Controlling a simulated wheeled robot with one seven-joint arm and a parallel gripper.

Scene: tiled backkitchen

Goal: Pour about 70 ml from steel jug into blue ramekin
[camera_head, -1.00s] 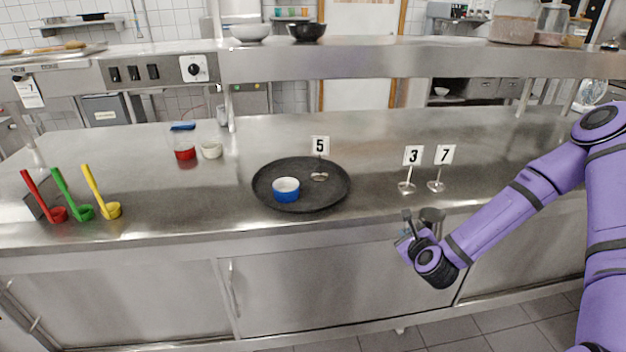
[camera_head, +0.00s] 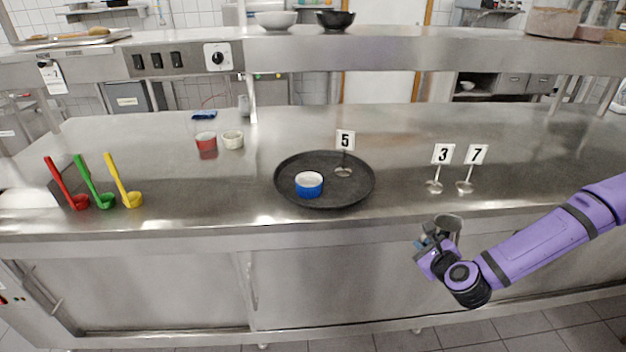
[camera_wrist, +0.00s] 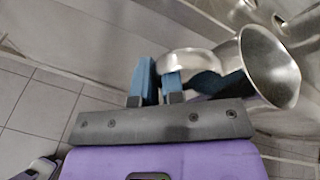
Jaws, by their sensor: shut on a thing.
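The blue ramekin (camera_head: 309,186), white inside, stands on a round black tray (camera_head: 352,197) on the steel counter. The steel jug (camera_head: 448,224) is at my gripper (camera_head: 428,240), in front of the counter's front edge and to the right of the tray. In the wrist view my gripper (camera_wrist: 160,84) has its blue fingers shut on the handle of the steel jug (camera_wrist: 268,66). The jug's open mouth shows there, but I cannot make out the liquid in it. The ramekin is not in the wrist view.
A number 5 holder (camera_head: 344,143) stands on the tray near the ramekin. Number holders 3 (camera_head: 442,155) and 7 (camera_head: 475,156) stand right of the tray. Red, green and yellow ladles (camera_head: 124,198) are at left. A red ramekin (camera_head: 206,143) and a cream ramekin (camera_head: 232,140) stand behind. A shelf (camera_head: 400,52) overhangs the back.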

